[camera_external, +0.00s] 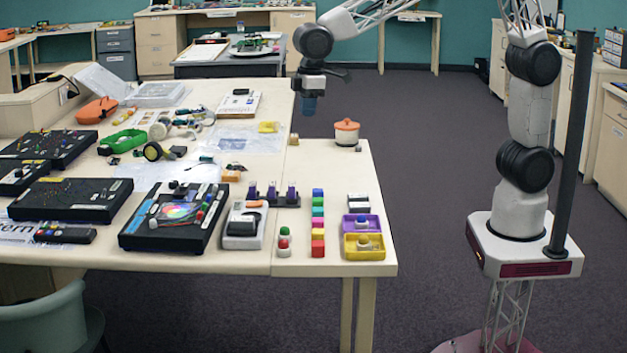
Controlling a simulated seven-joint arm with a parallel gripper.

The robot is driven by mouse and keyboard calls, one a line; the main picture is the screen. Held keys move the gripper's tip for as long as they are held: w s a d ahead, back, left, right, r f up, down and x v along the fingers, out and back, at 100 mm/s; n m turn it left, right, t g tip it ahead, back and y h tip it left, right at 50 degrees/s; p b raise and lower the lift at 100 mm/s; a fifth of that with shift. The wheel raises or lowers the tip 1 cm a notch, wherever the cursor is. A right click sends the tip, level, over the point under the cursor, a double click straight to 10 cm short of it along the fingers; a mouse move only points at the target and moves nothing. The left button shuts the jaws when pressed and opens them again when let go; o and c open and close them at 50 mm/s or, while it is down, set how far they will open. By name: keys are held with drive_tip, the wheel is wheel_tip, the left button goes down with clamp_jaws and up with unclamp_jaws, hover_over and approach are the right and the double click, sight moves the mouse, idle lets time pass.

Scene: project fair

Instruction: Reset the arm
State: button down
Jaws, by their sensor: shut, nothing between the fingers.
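My gripper (309,104) hangs from my arm above the far right part of the table (335,180), pointing down. It is shut and holds nothing. Its fingers are small and dark in this view. It is clear of the tabletop, above and to the left of a small white pot with an orange lid (347,132).
Coloured blocks (318,222) stand in a row near the front right. A purple tray (362,225) and a yellow tray (364,247) lie beside them. Black boards (175,217) and loose parts fill the left side.

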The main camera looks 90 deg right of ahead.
drive_tip(key=s+d+m, duration=0.1)
drive_tip(key=s+d, duration=0.5)
drive_tip(key=s, duration=0.7)
drive_tip(key=s+d+m+t, duration=0.1)
drive_tip(key=s+d, duration=0.5)
drive_tip(key=s, duration=0.7)
drive_tip(key=s+d+m, duration=0.2)
drive_tip(key=s+d, duration=0.4)
drive_tip(key=s, duration=0.7)
drive_tip(key=shift+s+f+t, duration=0.35)
drive_tip(key=shift+t, duration=0.05)
drive_tip(key=shift+d, duration=0.1)
